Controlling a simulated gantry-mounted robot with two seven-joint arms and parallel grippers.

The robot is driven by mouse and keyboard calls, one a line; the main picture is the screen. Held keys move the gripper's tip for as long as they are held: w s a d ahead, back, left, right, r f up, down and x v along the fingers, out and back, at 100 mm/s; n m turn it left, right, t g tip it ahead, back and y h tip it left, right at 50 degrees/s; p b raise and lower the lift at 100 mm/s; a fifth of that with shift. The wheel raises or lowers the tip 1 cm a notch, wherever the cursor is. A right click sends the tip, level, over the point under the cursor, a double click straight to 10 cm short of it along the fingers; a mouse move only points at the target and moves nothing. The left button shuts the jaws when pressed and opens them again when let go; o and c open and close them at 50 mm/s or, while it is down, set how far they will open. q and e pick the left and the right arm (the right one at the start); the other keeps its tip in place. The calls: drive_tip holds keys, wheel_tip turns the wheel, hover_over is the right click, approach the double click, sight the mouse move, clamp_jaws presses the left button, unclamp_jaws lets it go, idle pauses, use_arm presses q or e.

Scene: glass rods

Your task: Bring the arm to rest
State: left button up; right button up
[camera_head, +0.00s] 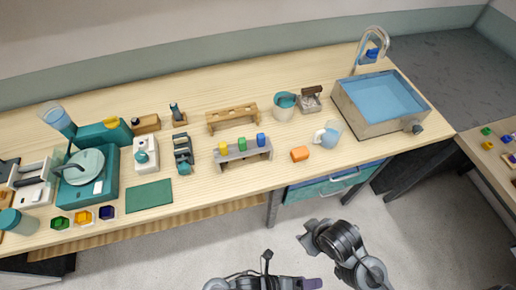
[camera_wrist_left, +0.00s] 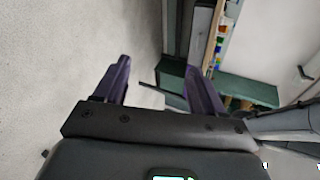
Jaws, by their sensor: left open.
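A grey rack (camera_head: 243,153) on the bench holds yellow, green and blue capped pieces. Both arms are clear of the bench top.
A side table (camera_head: 485,165) stands right. Pale floor lies in front.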

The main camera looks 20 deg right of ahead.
use_arm(q)
drive_tip(key=w+a+r+n+t+y, duration=0.1)
drive_tip(key=w+a+r+n+t, duration=0.2)
drive_tip(key=w+a+n+t, duration=0.75)
drive_tip(key=w+a+r+n+y, duration=0.1)
drive_tip(key=w+a+n+y, duration=0.2)
drive_tip(key=a+n+y, duration=0.8)
drive_tip(key=s+a+r+n+g, duration=0.1)
drive_tip(key=a+r+n, duration=0.2)
drive_tip(key=a+n, duration=0.55)
drive_tip(key=s+a+r+n+g, duration=0.2)
drive_tip(key=a+n, duration=0.6)
drive_tip(key=n, duration=0.1)
wheel_tip(320, 180, up, 17)
drive_tip(key=p, duration=1.7)
drive_tip(key=shift+w+r+n, duration=0.2)
drive_tip(key=shift+w+n, duration=0.05)
drive_tip(key=shift+n, duration=0.05)
drive_tip(key=shift+a, duration=0.1)
